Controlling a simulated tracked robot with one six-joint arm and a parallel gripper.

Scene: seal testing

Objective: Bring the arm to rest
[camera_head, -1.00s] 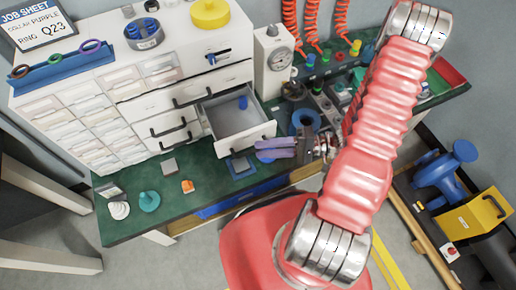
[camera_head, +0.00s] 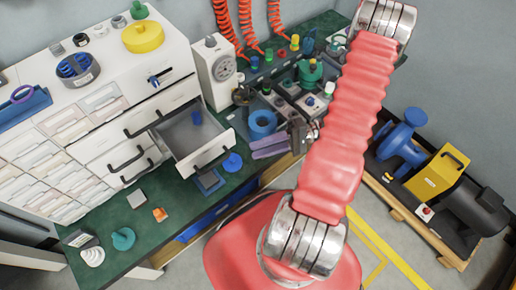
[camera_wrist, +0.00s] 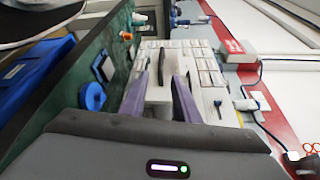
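My arm (camera_head: 342,130) is red and ribbed with silver joints, and it is bent in front of my body. My gripper (camera_head: 254,148) has purple fingers. In the head view it hangs in front of the bench, to the right of the pulled-out drawer. In the wrist view my gripper (camera_wrist: 160,85) shows two fingers apart, with nothing held between them; the white drawer cabinet is seen beyond the gap.
The open drawer (camera_head: 205,158) juts out over the green bench (camera_head: 150,222). A blue ring (camera_head: 262,124) and a blue disc (camera_head: 232,162) lie close to my gripper. A blue and yellow pump (camera_head: 437,174) stands on a pallet at right.

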